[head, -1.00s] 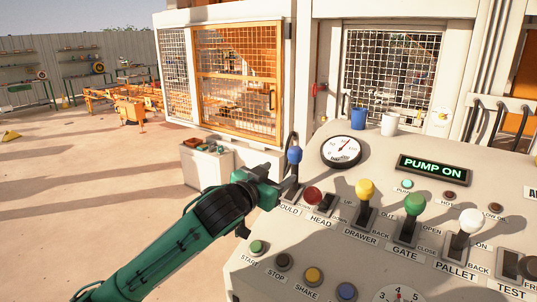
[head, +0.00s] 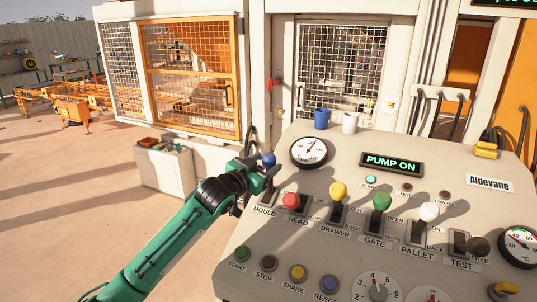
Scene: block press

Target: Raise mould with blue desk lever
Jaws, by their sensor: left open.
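The blue-knobbed lever (head: 269,160) stands at the left end of the desk's lever row, above the label MOULD. My left gripper (head: 262,182) is open at this lever, just below and left of the blue knob. It partly hides the lever's shaft, and I cannot tell whether the fingers touch it. The mould itself cannot be made out. My right gripper is not in view.
The red HEAD lever (head: 291,201) is close on the right, then the yellow DRAWER lever (head: 338,190) and green GATE lever (head: 382,201). A lit sign (head: 392,163) reads PUMP ON.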

